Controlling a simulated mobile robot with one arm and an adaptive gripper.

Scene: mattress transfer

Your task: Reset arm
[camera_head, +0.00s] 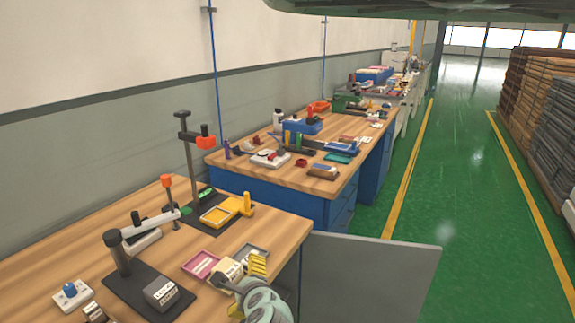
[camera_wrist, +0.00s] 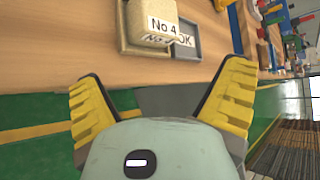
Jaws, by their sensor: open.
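My gripper (camera_head: 246,284) is at the right front edge of the near wooden bench, low in the head view. In the wrist view my gripper (camera_wrist: 160,82) has its two yellow ribbed fingers spread apart, with nothing between them. A cream block marked "No 4" (camera_wrist: 152,20) sits in a tray on the bench, ahead of the fingers and apart from them. The cream block (camera_head: 228,267) is also beside my gripper in the head view.
A pink tray (camera_head: 200,263), a grey tray (camera_head: 252,252) marked "OK" and a dark block (camera_head: 160,293) are on the near bench. A black stand (camera_head: 118,250) rises there. A grey panel (camera_head: 370,275) stands right of the bench. The green aisle (camera_head: 470,200) is clear.

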